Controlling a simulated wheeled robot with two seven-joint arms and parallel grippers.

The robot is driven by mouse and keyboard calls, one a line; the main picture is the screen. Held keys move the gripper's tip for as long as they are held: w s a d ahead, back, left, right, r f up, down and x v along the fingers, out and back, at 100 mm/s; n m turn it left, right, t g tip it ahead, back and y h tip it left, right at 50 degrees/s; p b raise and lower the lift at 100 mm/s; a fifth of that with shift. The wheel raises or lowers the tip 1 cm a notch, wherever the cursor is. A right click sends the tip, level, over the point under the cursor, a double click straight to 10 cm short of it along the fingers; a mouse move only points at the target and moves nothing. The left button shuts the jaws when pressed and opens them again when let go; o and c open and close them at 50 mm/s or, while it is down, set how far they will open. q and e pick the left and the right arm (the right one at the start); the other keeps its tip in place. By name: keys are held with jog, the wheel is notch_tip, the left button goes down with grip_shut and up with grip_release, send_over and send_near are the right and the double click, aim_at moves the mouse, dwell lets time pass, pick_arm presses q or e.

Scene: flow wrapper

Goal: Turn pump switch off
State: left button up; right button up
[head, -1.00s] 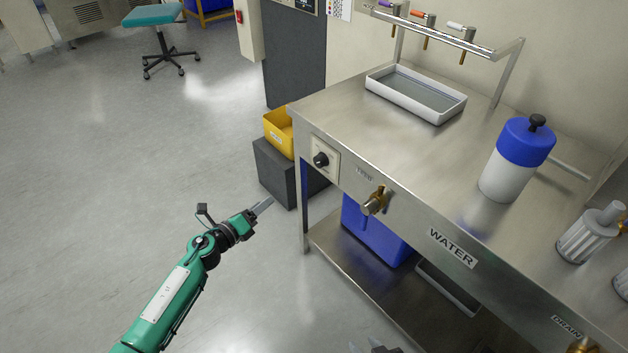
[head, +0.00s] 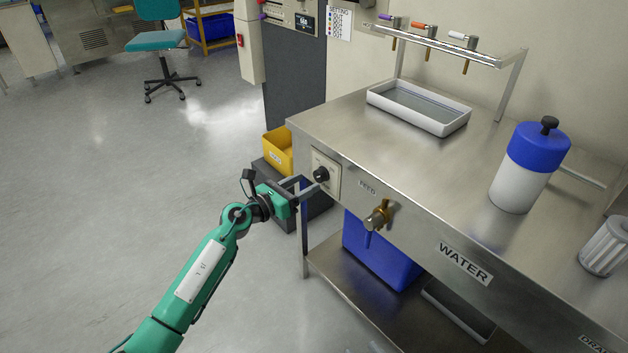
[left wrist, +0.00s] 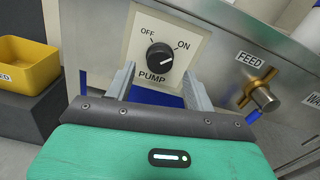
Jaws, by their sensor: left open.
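The pump switch (head: 320,174) is a black round knob on a cream plate on the steel bench's front, at its left end. In the left wrist view the knob (left wrist: 160,57) sits above the word PUMP, with OFF at upper left and ON at upper right. Its white mark points to the right, toward the ON side. My left gripper (head: 303,185) is open and empty, just in front of the plate. In the left wrist view its two fingers (left wrist: 158,88) are on either side of and below the knob, apart from it. My right gripper is out of view.
A brass FEED valve (head: 377,214) sticks out of the bench front to the right of the switch. A yellow bin (head: 279,150) stands on a dark box at left. A blue bin (head: 378,252) is on the lower shelf. The floor at left is clear.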

aim_at(317, 177)
pick_arm(q)
jog(key=x, duration=0.3)
jog(key=shift+w+d, duration=0.45)
jog(key=shift+d, duration=0.05)
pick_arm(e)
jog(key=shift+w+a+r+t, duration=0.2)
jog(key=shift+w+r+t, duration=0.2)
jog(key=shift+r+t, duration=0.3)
pick_arm(q)
jog(key=shift+c, duration=0.4)
